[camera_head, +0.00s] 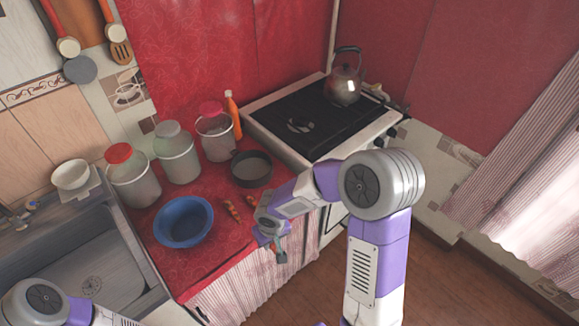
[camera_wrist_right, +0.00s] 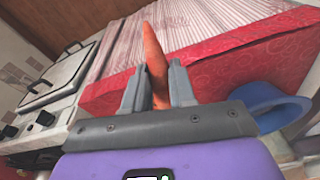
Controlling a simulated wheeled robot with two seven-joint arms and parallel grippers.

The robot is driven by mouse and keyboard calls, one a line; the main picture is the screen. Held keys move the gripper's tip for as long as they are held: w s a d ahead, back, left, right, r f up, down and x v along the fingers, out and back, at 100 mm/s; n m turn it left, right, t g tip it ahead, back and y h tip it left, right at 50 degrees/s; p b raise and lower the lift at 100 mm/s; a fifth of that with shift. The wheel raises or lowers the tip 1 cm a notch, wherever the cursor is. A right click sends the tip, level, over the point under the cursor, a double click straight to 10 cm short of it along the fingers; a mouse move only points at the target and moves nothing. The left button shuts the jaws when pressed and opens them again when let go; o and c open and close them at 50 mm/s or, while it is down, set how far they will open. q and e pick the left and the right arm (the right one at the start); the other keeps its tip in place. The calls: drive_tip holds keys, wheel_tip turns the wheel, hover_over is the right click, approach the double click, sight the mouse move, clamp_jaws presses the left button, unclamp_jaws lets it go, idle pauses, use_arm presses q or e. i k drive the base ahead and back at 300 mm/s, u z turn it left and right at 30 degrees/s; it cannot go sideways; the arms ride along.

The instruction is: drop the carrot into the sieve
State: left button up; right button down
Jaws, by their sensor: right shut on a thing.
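The carrot (camera_wrist_right: 154,62) is orange and long, held between the two fingers of my right gripper (camera_wrist_right: 159,88), its narrow end pointing away from the wrist. In the head view my right gripper (camera_head: 277,250) is in front of the counter's front edge, with only a bit of orange showing at its fingers. A dark, round, shallow vessel (camera_head: 251,168), which looks like the sieve, stands on the red counter near the stove, behind the gripper and apart from it. My left gripper is out of view; only part of its arm shows at lower left.
A blue bowl (camera_head: 183,222) stands on the red oilcloth. Small orange-red items (camera_head: 231,208) lie between it and the sieve. Jars (camera_head: 177,155) and an orange bottle (camera_head: 233,115) line the back. The stove (camera_head: 310,115) with a kettle (camera_head: 343,87) is at right, the sink (camera_head: 75,265) at left.

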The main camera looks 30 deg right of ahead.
sight(258, 175)
drive_tip(key=z, duration=0.1)
drive_tip(key=k, duration=0.45)
drive_tip(key=z, duration=0.45)
drive_tip(key=i, duration=0.5)
drive_tip(key=k, duration=0.5)
drive_tip(key=z, duration=1.35)
drive_tip(key=i, duration=1.2)
drive_tip(key=u, duration=2.65)
drive_tip(key=i, duration=0.35)
drive_tip(key=u, duration=0.15)
